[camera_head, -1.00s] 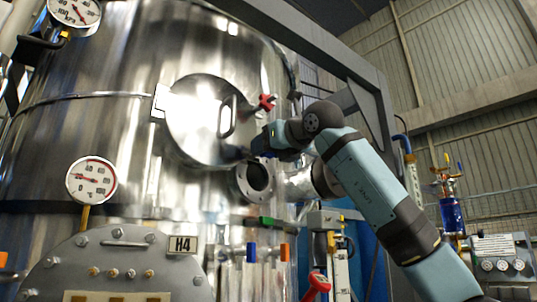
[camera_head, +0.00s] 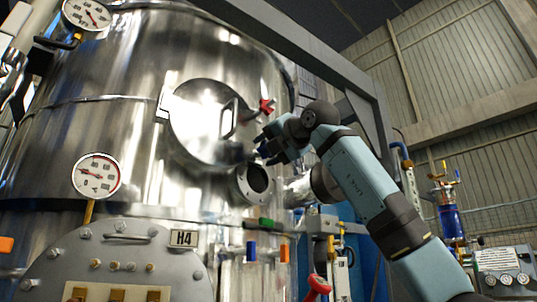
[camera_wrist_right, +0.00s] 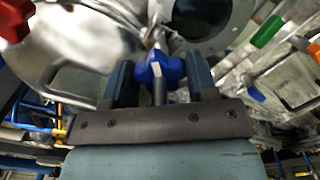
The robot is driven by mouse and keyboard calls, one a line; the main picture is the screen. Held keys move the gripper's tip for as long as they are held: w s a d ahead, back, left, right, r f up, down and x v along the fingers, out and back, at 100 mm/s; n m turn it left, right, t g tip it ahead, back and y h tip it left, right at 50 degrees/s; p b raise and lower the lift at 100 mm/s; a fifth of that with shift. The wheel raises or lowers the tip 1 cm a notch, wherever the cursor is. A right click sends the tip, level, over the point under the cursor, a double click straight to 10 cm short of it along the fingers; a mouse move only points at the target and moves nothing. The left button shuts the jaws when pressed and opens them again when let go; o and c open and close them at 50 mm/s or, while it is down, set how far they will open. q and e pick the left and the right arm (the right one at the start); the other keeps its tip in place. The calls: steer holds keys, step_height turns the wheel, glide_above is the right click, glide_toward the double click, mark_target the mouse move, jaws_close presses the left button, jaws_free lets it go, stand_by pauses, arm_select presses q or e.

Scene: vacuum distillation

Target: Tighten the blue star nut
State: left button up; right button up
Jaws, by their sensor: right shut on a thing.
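The blue star nut (camera_wrist_right: 160,70) sits on a metal bolt in the right wrist view, between the two fingers of my right gripper (camera_wrist_right: 158,80). The fingers are shut on it, one on each side. In the head view my right gripper (camera_head: 264,149) is at the lower right edge of the round steel hatch (camera_head: 205,122), and the nut is hard to make out there. A red star nut (camera_head: 266,106) is at the hatch's upper right edge; it also shows in the right wrist view (camera_wrist_right: 14,20). My left gripper is not in view.
An open round flanged port (camera_head: 252,183) is just below my right gripper. Blue (camera_head: 251,251) and orange (camera_head: 284,252) handles are lower down. A pressure gauge (camera_head: 97,175) and a plate marked H4 (camera_head: 184,238) are at left.

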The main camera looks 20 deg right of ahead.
steer(key=m+b, duration=0.2)
steer(key=m, duration=0.4)
steer(key=shift+a+f, duration=0.1)
steer(key=shift+f, duration=0.05)
arm_select(q)
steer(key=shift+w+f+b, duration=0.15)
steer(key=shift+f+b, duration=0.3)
steer(key=shift+b, duration=0.1)
arm_select(e)
steer(key=shift+m, duration=1.1)
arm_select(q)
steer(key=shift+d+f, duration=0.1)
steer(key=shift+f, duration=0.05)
arm_select(e)
steer(key=o, duration=0.9)
